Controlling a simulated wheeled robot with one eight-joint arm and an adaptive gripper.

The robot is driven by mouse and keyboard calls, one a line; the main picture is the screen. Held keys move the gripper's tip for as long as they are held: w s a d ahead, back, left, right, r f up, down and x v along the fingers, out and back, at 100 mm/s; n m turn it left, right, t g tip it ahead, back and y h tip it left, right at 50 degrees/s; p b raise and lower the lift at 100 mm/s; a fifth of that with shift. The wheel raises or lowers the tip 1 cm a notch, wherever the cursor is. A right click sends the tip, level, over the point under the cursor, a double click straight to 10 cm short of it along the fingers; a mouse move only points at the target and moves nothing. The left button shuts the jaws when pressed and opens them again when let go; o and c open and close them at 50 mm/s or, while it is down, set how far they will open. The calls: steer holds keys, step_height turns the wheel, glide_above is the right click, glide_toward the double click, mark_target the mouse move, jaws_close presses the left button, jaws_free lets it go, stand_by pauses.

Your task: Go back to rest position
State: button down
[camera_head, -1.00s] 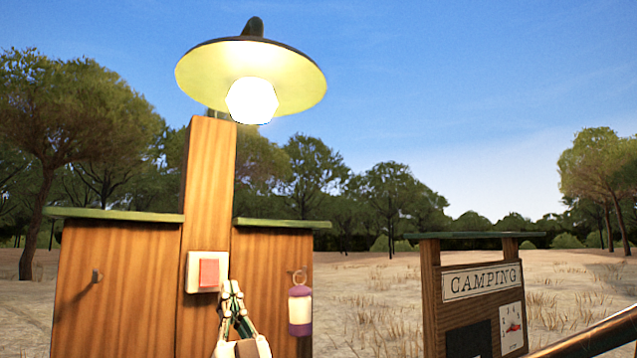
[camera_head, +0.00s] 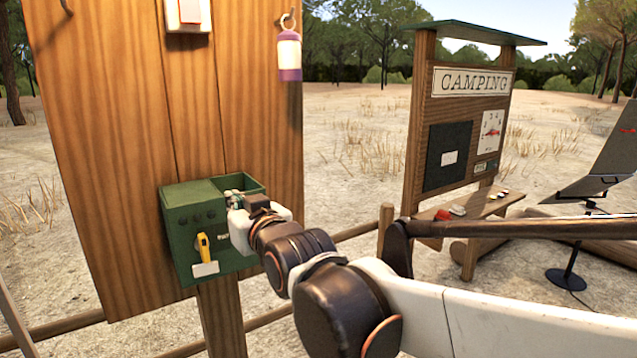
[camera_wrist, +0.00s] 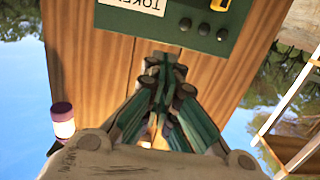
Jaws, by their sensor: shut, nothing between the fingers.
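My gripper (camera_head: 232,196) is shut and empty. In the head view its tips overlap the upper right part of a green box (camera_head: 180,240) on the wooden board; whether they touch it I cannot tell. In the wrist view my gripper's green fingers (camera_wrist: 163,62) meet in front of the wooden board, pointing toward the green box (camera_wrist: 170,30), which appears upside down with a token label. The switch (camera_head: 188,14) with its white plate is above my gripper, cut by the top edge of the head view.
A purple and white lantern (camera_head: 289,55) hangs on the board, also in the wrist view (camera_wrist: 62,122). A camping sign stand (camera_head: 418,120) with a shelf is to the right. A dark panel on a stand (camera_head: 567,278) stands at far right. Wooden rails (camera_head: 356,231) run low behind my arm.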

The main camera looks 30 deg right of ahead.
steer(key=s+f+g+b, duration=0.3)
steer(key=s+f, duration=0.3)
steer(key=f, duration=0.5)
steer(key=s+f+g+b, duration=0.3)
steer(key=s+f+b, duration=0.2)
steer(key=f, duration=0.7)
steer(key=s+f+g+b, duration=0.4)
steer(key=s+f, duration=0.5)
steer(key=f, duration=0.3)
steer(key=shift+s+b, duration=0.25)
steer(key=shift+b, duration=0.3)
